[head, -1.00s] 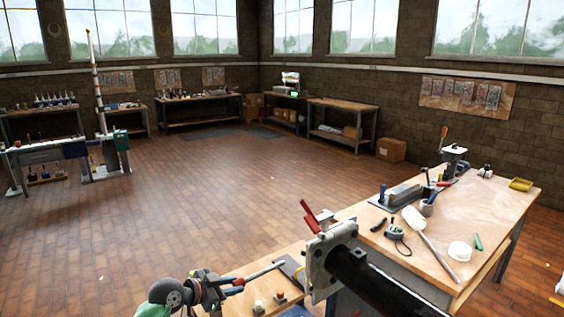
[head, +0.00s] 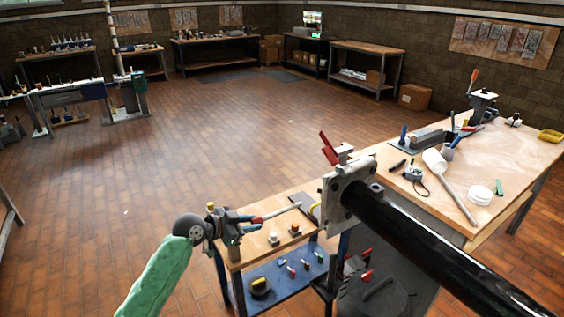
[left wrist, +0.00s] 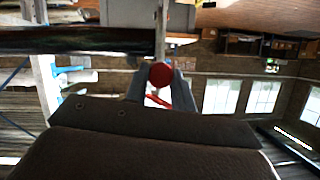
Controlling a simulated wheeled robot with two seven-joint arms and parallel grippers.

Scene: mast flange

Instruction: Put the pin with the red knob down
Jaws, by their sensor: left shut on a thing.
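My left gripper (head: 248,222) is shut on the pin with the red knob (head: 275,213). The pin's shaft points right and slightly up, over the small low bench. Its tip ends a little left of the grey flange plate (head: 345,192) on the thick black mast (head: 420,229), apart from it as far as I can tell. In the left wrist view the round red knob (left wrist: 161,75) sits between the two fingers, and most of the shaft is hidden behind it. My right gripper is not in view.
A red-handled clamp (head: 328,149) stands up at the flange. The low wooden bench (head: 256,244) carries small knobbed blocks, with a blue shelf (head: 270,290) below. The larger workbench (head: 500,160) at right holds a vice, a mallet and a tape measure. Open floor lies left.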

